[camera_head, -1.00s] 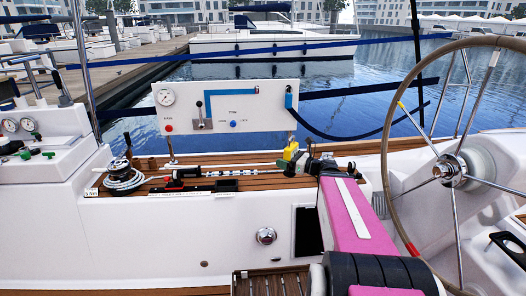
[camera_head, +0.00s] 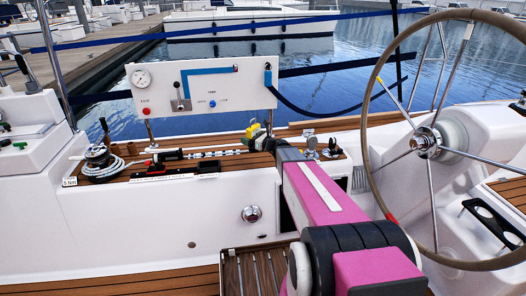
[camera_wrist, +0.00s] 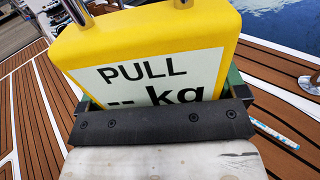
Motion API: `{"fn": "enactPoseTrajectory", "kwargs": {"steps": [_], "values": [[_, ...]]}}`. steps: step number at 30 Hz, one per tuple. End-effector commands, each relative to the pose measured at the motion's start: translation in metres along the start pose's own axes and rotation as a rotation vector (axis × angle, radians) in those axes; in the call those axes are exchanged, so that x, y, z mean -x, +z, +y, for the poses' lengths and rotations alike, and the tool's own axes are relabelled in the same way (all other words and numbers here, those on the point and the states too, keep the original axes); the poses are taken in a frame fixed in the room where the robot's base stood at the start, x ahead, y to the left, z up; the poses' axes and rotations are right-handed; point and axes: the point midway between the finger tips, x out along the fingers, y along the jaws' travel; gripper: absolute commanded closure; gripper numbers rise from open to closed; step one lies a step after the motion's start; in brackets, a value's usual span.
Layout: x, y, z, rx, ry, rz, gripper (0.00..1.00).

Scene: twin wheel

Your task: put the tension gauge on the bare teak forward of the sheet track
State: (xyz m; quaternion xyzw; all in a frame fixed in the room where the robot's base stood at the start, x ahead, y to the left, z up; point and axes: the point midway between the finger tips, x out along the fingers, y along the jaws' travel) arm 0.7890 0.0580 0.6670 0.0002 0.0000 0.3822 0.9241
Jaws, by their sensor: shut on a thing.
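The tension gauge is a yellow block with a pale display reading "PULL" and "kg"; it fills the upper middle of the wrist view (camera_wrist: 222,35). My gripper (camera_wrist: 163,105) is shut on it, with dark finger parts at both sides of its lower end. In the head view the gauge shows as a small yellow patch (camera_head: 254,129) at the end of my pink arm, over the teak side deck. My gripper there (camera_head: 262,142) is partly hidden by the arm. I cannot tell whether the gauge touches the deck. A dark track-like strip (camera_head: 180,174) lies along the deck's inner edge.
A winch with white rope (camera_head: 99,162) stands at the left. A striped line (camera_head: 215,154) runs along the deck. A white panel (camera_head: 204,88) stands behind it. The steering wheel (camera_head: 425,141) is at the right. Bare teak planks (camera_wrist: 285,75) show beside the gauge.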

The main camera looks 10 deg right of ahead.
Motion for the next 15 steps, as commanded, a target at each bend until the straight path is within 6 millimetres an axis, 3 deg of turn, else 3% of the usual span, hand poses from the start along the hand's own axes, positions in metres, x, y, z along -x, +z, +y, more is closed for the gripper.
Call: {"fn": "enactPoseTrajectory", "kwargs": {"steps": [1,9,15], "values": [[0.001,-0.008,-0.015,-0.001,-0.003,0.000,0.43],[0.015,-0.039,-0.064,0.000,-0.001,0.000,0.43],[0.021,-0.050,-0.082,0.001,0.001,-0.001,0.43]]}}
